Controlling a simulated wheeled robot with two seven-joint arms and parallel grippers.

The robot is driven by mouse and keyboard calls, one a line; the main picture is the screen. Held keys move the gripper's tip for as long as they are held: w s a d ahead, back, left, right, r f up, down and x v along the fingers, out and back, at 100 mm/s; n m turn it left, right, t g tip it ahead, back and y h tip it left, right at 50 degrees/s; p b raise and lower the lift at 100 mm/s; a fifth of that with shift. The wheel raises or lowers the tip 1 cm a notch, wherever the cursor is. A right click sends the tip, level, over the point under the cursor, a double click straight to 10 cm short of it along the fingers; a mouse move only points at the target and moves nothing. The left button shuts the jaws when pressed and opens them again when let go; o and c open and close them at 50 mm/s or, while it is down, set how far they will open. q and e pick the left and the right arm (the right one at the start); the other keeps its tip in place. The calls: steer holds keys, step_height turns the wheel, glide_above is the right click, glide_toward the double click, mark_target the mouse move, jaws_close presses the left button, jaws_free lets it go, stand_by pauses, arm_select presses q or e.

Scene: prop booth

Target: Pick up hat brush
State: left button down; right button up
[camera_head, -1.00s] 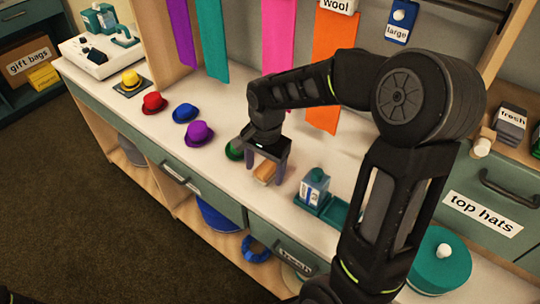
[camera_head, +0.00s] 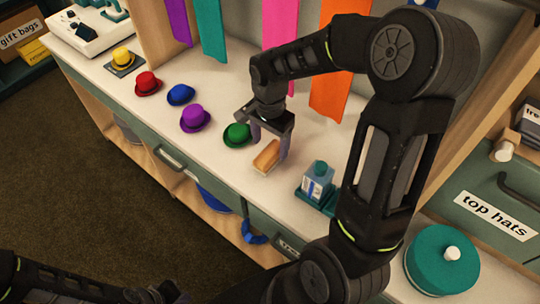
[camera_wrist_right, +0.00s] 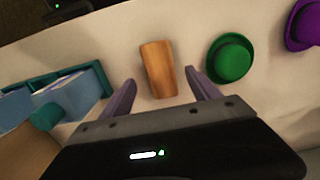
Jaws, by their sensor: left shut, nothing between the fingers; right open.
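The hat brush (camera_head: 266,157), with a tan wooden top, lies on the white counter beside the green hat. It also shows in the right wrist view (camera_wrist_right: 158,70), just beyond the fingertips and lined up with the gap between them. My right gripper (camera_head: 271,146) is open over the brush, its fingers on either side and not closed on it. The counter end of the fingers partly overlaps the brush in the head view. My left gripper (camera_head: 160,293) is low at the bottom left, shut and empty, away from the counter.
Green (camera_head: 237,134), purple (camera_head: 195,118), blue (camera_head: 181,95), red (camera_head: 147,83) and yellow (camera_head: 124,58) hats line the counter. A teal round box (camera_head: 442,262) is at lower right.

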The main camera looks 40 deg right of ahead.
mark_target(270, 153)
steer(key=shift+f+p, duration=0.65)
steer(key=shift+f, duration=2)
steer(key=shift+c, duration=0.2)
steer(key=c, duration=1.5)
